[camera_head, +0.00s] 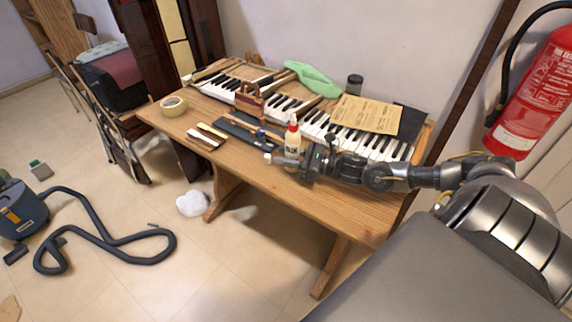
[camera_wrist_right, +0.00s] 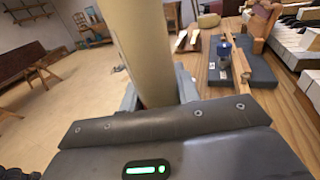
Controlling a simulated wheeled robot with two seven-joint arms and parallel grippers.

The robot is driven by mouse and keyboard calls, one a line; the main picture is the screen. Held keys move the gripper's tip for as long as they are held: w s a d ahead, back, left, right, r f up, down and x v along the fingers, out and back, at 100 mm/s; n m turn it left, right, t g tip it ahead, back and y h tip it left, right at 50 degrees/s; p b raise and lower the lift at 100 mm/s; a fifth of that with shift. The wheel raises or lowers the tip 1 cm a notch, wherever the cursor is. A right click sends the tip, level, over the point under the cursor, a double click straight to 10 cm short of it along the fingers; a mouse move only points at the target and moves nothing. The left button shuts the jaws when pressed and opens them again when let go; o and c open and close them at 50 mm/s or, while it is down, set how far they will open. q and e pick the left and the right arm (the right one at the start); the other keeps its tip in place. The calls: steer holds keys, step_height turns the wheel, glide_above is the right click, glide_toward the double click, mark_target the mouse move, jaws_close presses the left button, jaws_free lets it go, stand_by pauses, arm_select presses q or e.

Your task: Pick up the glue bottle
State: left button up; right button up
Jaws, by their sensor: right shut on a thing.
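The glue bottle (camera_head: 293,138) is a cream bottle with a red cap, upright over the front part of the wooden table, in front of the piano keys. My right gripper (camera_head: 289,160) reaches in from the right and is shut on its lower part. In the right wrist view the bottle (camera_wrist_right: 146,50) is a large pale cylinder between the fingers; its top is out of frame. I cannot tell whether its base touches the table. My left gripper is not in view.
The wooden table (camera_head: 330,206) holds a piano keyboard (camera_head: 275,100), a tape roll (camera_head: 173,106), a dark mat with tools (camera_head: 235,130), loose keys (camera_head: 207,137), a green cloth (camera_head: 312,78), a brown paper (camera_head: 366,115) and a dark jar (camera_head: 354,85). A fire extinguisher (camera_head: 530,95) hangs at right.

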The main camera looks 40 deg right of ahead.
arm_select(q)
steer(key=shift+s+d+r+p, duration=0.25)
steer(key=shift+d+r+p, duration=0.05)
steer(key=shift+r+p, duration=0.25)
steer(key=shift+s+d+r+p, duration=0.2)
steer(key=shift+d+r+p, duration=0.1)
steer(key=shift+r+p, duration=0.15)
arm_select(e)
steer(key=s+d+r, duration=0.4)
steer(key=s+r, duration=0.5)
steer(key=s, duration=0.4)
steer(key=shift+d+r, duration=0.2)
steer(key=shift+r, duration=0.05)
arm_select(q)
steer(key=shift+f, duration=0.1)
arm_select(e)
steer(key=shift+w, duration=0.1)
